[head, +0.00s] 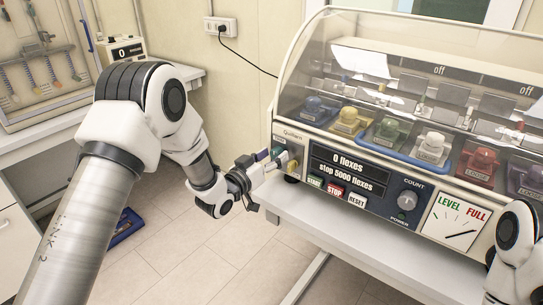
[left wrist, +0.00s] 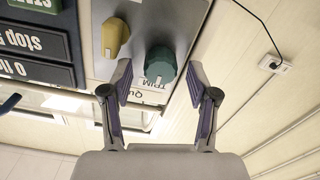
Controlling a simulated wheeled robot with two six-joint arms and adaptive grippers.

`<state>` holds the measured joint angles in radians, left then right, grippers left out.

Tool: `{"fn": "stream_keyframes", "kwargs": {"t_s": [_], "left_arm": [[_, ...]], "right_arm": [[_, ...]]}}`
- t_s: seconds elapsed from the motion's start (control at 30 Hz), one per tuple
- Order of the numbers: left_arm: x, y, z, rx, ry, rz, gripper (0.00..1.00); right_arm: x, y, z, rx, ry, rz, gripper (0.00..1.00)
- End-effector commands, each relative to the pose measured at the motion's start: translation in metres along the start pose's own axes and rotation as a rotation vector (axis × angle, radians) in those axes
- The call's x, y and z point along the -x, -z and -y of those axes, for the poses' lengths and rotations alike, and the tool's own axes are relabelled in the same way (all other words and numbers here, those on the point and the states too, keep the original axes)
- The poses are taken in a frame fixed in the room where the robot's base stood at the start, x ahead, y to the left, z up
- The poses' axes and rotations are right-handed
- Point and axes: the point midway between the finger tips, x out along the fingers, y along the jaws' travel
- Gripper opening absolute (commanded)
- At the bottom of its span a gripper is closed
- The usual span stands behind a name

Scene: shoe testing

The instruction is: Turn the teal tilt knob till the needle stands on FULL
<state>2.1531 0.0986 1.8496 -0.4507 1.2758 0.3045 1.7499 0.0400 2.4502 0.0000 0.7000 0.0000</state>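The teal tilt knob (left wrist: 160,65) shows in the left wrist view on the grey panel, beside a yellow knob (left wrist: 115,37). My left gripper (left wrist: 160,82) is open, its purple-lined fingertips on either side of the teal knob with gaps visible. In the head view the gripper (head: 266,166) is at the machine's left front end, and the teal knob (head: 277,152) is partly hidden. The gauge (head: 456,222) reads LEVEL in green and FULL in red; its thin black needle slants low towards the right, below the word FULL. My right gripper is out of view.
A side bench (head: 30,140) is at left.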

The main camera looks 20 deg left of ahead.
Motion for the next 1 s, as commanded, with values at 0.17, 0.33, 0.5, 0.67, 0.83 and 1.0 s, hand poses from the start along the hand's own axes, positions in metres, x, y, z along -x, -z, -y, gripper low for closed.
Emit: {"fn": "stream_keyframes", "kwargs": {"t_s": [0.17,0.33,0.5,0.67,0.83,1.0], "left_arm": [[0.000,0.000,0.000,0.000,0.000,0.000,0.00],[0.000,0.000,0.000,-0.001,0.000,0.000,0.00],[0.000,-0.001,0.000,-0.016,0.000,-0.001,0.00],[0.000,-0.001,0.000,-0.066,0.000,-0.001,0.00],[0.000,-0.003,0.001,-0.164,0.000,-0.002,0.00],[0.000,-0.003,0.000,-0.303,0.000,-0.003,0.00]], "right_arm": [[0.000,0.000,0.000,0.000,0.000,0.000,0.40],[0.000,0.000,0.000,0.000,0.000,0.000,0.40],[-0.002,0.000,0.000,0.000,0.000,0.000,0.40],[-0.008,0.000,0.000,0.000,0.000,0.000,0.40],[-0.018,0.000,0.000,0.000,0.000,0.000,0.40],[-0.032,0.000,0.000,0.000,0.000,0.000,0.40]]}}
